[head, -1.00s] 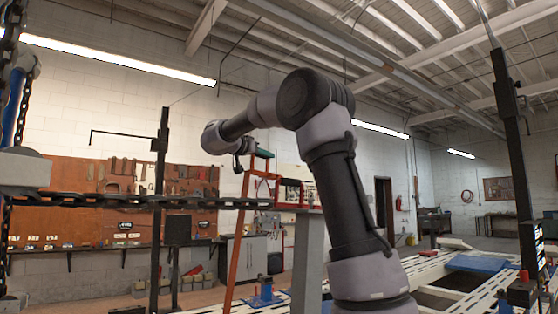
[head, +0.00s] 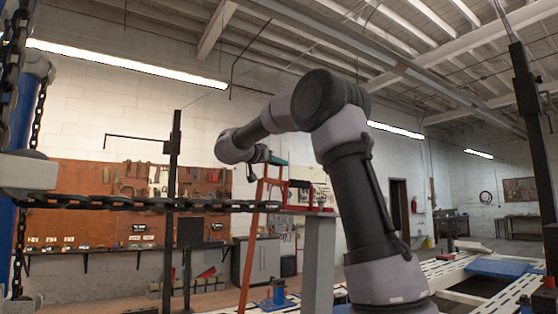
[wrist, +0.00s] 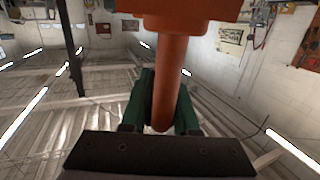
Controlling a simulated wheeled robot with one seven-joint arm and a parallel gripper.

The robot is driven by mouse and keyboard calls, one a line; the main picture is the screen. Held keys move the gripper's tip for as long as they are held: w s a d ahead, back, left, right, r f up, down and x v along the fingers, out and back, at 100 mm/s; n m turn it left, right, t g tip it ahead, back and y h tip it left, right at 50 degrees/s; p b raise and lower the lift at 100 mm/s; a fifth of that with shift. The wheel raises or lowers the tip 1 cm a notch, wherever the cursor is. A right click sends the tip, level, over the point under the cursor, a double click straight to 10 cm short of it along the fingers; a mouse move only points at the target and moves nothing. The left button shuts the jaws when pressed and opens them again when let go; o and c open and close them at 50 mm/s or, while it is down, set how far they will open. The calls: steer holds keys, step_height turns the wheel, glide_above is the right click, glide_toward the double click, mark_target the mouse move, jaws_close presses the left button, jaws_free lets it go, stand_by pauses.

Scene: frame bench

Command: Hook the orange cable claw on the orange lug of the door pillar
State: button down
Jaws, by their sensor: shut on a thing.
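My gripper (head: 274,160) is raised at the end of my arm, left of centre in the head view. In the wrist view its green fingers (wrist: 162,108) are closed around the round orange shank of the cable claw (wrist: 172,62). A wider orange part of the claw fills the top of that view. In the head view I cannot separate the claw from the orange uprights behind and below the gripper. A grey pillar (head: 319,262) stands right of the gripper. I cannot make out an orange lug on it.
A heavy chain (head: 140,202) runs level across the left half, below the gripper, toward the pillar. Orange uprights (head: 252,250) stand below the gripper. A dark post (head: 172,180) is farther left. A tool board (head: 95,190) hangs on the back wall.

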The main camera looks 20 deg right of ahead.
steer(key=shift+s+a+f, duration=0.1)
steer(key=shift+a+f, duration=0.1)
steer(key=shift+f, duration=1.9)
steer(key=shift+a+f, duration=0.15)
steer(key=shift+f, duration=1.9)
steer(key=c, duration=0.6)
jaws_free()
steer(key=shift+f, duration=0.1)
steer(key=v, duration=1)
steer(key=shift+s+a, duration=0.25)
steer(key=shift+a, duration=0.1)
